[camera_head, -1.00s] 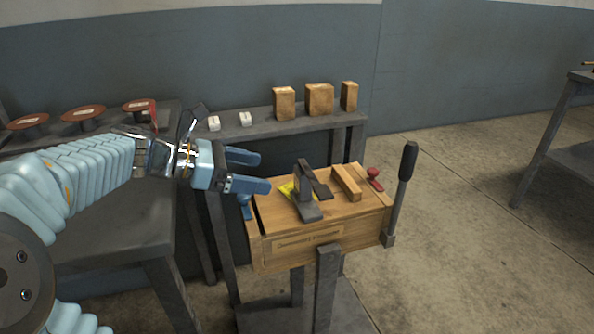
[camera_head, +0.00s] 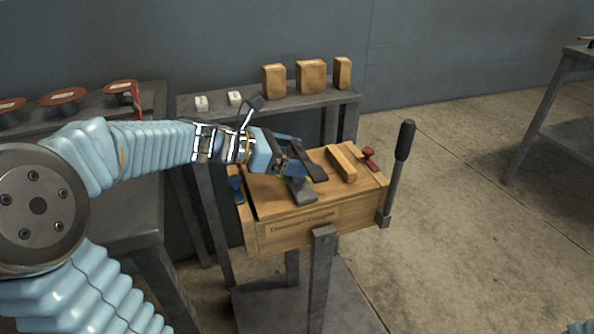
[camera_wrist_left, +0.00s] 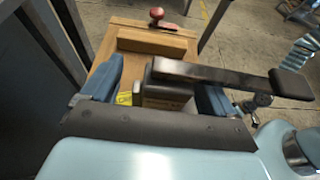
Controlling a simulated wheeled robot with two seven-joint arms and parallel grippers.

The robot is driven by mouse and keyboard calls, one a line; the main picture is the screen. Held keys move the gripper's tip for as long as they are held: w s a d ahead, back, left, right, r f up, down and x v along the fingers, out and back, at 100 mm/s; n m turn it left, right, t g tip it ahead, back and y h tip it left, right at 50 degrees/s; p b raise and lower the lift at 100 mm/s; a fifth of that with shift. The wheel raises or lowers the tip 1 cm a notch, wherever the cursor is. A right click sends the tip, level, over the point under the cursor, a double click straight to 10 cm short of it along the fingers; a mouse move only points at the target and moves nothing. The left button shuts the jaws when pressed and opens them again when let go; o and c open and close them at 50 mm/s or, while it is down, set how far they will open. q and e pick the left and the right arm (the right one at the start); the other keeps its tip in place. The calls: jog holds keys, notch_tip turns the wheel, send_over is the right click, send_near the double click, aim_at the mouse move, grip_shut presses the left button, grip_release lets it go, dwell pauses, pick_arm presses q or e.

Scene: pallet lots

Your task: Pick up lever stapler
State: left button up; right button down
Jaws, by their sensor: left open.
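The lever stapler (camera_head: 303,190), dark grey with a long arm, stands on top of a wooden box (camera_head: 290,237). My left gripper (camera_head: 290,156) is open at the stapler, partly covering it in the head view. In the left wrist view the stapler's body (camera_wrist_left: 168,92) lies between the two blue fingers, and its lever (camera_wrist_left: 220,75) reaches over the right finger with a wide pad at its end. A gap shows by the left finger; contact at the right finger cannot be told.
A wooden block (camera_head: 341,164) and a red-knobbed stamp (camera_head: 368,157) sit beside the stapler. A tall dark-handled lever (camera_head: 398,172) rises at the box's right side. A grey bench (camera_head: 215,110) behind holds wooden blocks and small white items.

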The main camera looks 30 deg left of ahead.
pick_arm(q)
jog(key=shift+w+d+f, duration=0.25)
jog(key=shift+w+d, duration=0.2)
jog(key=shift+w, duration=0.05)
jog(key=shift+r, duration=0.1)
jog(key=c, duration=1.6)
